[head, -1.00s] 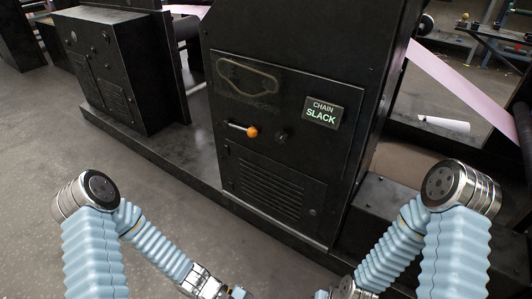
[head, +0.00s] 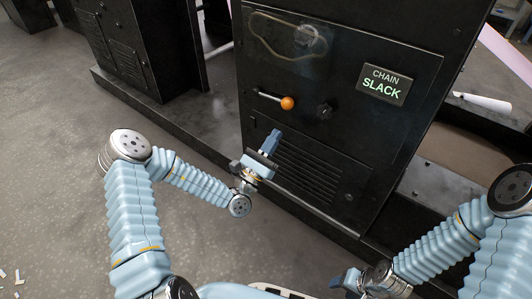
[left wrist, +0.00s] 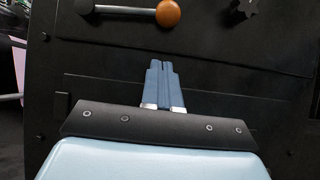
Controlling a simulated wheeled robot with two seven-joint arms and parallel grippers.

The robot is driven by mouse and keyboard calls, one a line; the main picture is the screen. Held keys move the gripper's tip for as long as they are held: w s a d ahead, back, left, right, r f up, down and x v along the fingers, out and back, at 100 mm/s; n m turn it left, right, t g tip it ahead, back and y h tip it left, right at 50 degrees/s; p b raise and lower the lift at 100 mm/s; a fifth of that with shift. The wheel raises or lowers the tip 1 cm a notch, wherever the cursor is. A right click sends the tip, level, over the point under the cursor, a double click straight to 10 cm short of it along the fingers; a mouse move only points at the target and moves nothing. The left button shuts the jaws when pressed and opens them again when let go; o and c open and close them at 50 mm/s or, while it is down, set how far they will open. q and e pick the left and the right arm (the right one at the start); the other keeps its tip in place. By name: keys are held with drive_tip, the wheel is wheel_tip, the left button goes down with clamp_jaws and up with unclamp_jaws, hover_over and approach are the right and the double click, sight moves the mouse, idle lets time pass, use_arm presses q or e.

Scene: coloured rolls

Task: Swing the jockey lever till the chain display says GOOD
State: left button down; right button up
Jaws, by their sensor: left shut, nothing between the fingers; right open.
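The jockey lever is a short metal rod with an orange ball knob (head: 287,103) on the black machine panel; it points right and slightly down in the head view. The knob also shows at the top of the left wrist view (left wrist: 168,13). The chain display (head: 384,84) reads "CHAIN SLACK" in the head view. My left gripper (head: 275,135) is shut and empty, just below the knob and apart from it; its blue fingers (left wrist: 162,68) lie together in the left wrist view. My right gripper (head: 338,282) is low at the bottom of the head view, open and away from the panel.
A dark star-shaped knob (head: 324,110) sits right of the lever. A chain-shaped window (head: 262,40) is above, and a louvred vent (head: 300,175) is below. Grey floor (head: 60,150) lies open at left. A white roll (head: 483,102) lies at right.

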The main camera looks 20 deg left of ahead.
sight(273, 98)
use_arm(q)
drive_tip(key=shift+w+d+r, duration=0.2)
drive_tip(key=shift+w+r, duration=0.15)
drive_tip(key=shift+r, duration=0.55)
drive_tip(key=shift+w+d+r, duration=0.15)
drive_tip(key=shift+w+r, duration=0.25)
drive_tip(key=shift+r, duration=0.45)
drive_tip(key=shift+w+d+r, duration=0.2)
drive_tip(key=shift+w+r, duration=0.15)
drive_tip(key=shift+r, duration=0.55)
drive_tip(key=r+p, duration=0.1)
drive_tip(key=p, duration=0.2)
drive_tip(key=shift+d+r, duration=0.1)
drive_tip(key=shift+r, duration=0.25)
